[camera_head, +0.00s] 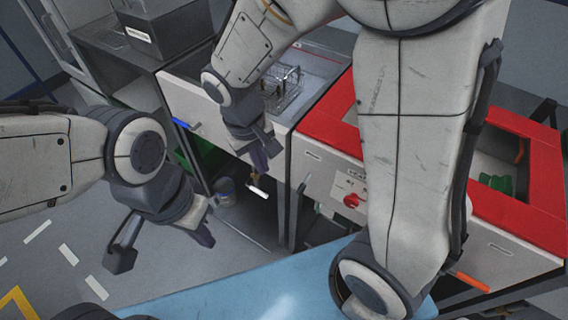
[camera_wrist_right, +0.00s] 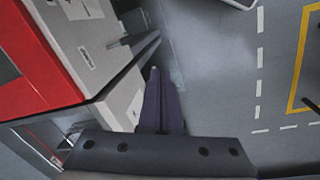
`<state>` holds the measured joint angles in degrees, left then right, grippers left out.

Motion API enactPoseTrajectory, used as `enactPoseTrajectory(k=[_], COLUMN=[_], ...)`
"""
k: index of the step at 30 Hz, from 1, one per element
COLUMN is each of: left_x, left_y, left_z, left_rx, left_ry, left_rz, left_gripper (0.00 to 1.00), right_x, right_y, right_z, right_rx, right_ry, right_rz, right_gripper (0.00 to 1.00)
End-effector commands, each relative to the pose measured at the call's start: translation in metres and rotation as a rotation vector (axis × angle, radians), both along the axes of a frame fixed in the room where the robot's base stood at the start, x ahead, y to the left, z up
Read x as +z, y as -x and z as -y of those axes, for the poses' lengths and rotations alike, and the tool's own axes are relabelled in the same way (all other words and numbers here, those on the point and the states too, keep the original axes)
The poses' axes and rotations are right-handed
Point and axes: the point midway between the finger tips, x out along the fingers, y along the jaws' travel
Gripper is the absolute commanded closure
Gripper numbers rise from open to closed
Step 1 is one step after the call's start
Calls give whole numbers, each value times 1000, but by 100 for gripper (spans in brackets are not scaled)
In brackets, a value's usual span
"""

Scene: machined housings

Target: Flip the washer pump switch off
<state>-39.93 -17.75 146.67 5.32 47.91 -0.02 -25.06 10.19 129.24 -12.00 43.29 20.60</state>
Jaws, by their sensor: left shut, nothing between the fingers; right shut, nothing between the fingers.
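I cannot make out for certain which part is the washer pump switch. In the head view, a small brass stem with a white tip (camera_head: 258,191) shows just below my right gripper (camera_head: 262,168); I cannot tell whether they touch. A red knob (camera_head: 351,200) sits on the labelled front panel of the red-topped unit, right of that gripper. My right gripper is shut and empty; its fingers (camera_wrist_right: 160,100) point down past the front of the units in the right wrist view. My left gripper (camera_head: 203,235) is shut and empty over the floor, left of the cabinets.
The red-topped unit (camera_head: 325,127) stands beside a grey unit holding a wire basket (camera_head: 284,90). A blue handle (camera_head: 185,122) and an orange handle (camera_head: 472,282) stick out of the fronts. A light blue surface (camera_head: 270,290) lies in front.

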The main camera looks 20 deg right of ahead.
Motion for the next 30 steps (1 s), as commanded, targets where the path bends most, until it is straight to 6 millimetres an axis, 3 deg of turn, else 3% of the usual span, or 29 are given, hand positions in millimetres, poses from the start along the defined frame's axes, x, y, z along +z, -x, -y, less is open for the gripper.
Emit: enactPoseTrajectory(k=[3, 9, 14, 25, 30], left_x=[-1, -1, -2, -7, -9], left_y=[0, 0, 0, 0, 0], left_z=[0, 0, 0, 0, 0], left_rx=[0, 0, 0, 0, 0], left_ry=[0, 0, 0, 0, 0], left_rz=[0, 0, 0, 0, 0], left_gripper=[100, 100, 100, 100, 100], right_x=[-26, -47, -65, -142, -154], right_y=[-35, -58, -58, -58, -47], right_z=[22, 38, 43, 60, 77], right_rx=[-100, -165, -167, -164, -166], right_ry=[53, 88, 92, 90, 87], right_rz=[3, 14, 11, 10, 13], right_gripper=[100, 100, 100, 100, 100])
